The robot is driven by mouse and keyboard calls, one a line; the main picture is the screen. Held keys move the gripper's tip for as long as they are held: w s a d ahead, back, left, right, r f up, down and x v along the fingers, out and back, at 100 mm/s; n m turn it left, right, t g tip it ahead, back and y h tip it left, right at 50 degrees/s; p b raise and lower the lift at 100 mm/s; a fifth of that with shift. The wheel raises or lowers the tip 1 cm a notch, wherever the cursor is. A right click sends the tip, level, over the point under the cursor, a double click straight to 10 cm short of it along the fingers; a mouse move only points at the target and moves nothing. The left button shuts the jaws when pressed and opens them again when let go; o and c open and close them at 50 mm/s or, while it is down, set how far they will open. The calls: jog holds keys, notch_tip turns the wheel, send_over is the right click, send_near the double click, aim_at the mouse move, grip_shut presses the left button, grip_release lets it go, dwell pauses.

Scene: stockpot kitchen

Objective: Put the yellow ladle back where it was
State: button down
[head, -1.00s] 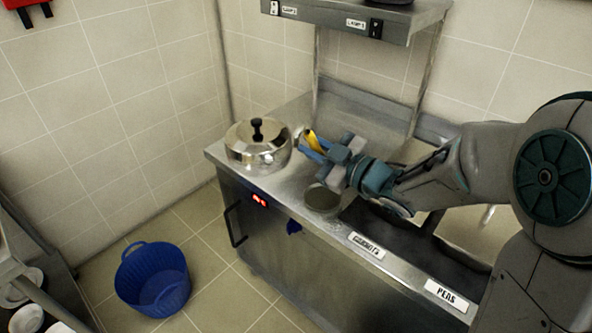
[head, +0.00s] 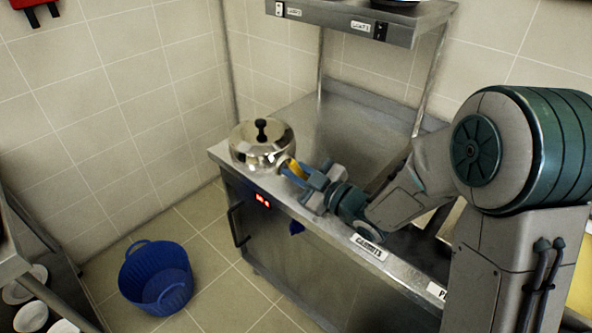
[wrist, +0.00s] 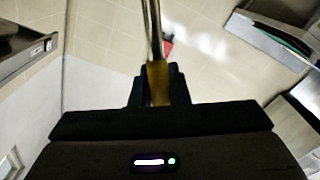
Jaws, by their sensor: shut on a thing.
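My gripper (head: 293,172) is shut on the yellow handle (head: 296,167) of the ladle, just to the right of the lidded pot. In the wrist view the yellow handle (wrist: 158,82) is between the fingers, and a thin metal stem (wrist: 152,28) runs up from it out of the picture. The ladle's bowl is not visible in either view. In the head view most of the ladle is hidden by my gripper and the pot.
A shiny pot (head: 262,150) with a black-knobbed lid stands at the left end of the steel counter (head: 345,140). A labelled shelf (head: 335,22) hangs above the counter. A blue basket (head: 156,277) stands on the floor. White dishes (head: 30,316) are at lower left.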

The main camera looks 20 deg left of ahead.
jog(key=shift+f, duration=0.15)
jog(key=c, duration=1.4)
grip_release()
jog(key=shift+r, duration=0.3)
jog(key=b+v, duration=0.1)
jog(key=v, duration=0.5)
jog(key=b+v, duration=0.1)
jog(key=v, duration=0.5)
jog(key=shift+f, duration=0.25)
jog(key=shift+d, duration=0.1)
